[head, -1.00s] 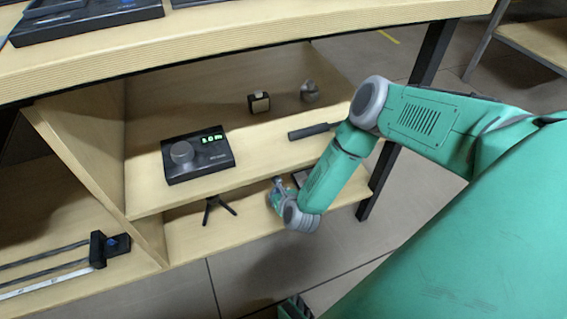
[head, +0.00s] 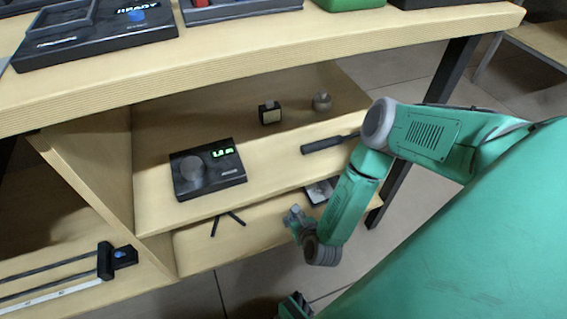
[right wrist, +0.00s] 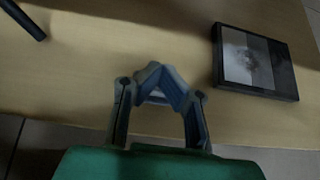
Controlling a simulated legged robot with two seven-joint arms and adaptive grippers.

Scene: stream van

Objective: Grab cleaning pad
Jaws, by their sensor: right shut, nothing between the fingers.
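A flat dark square thing with a pale grey, partly smudged face (right wrist: 252,58) lies on the lower shelf, at the upper right of the right wrist view. It may be the cleaning pad; I cannot be sure. In the head view it is partly hidden behind my right forearm (head: 320,190). My right gripper (head: 293,213) is at the front of the lower shelf, left of this flat thing and apart from it. In the right wrist view its fingertips (right wrist: 155,72) meet with nothing between them. My left gripper is not in view.
A black small tripod (head: 228,221) stands on the lower shelf left of my gripper. The upper shelf holds a device with a knob and green display (head: 207,170), a small black block (head: 270,113), a round grey item (head: 322,102) and a dark handle (head: 328,144). A table leg (head: 398,180) stands right.

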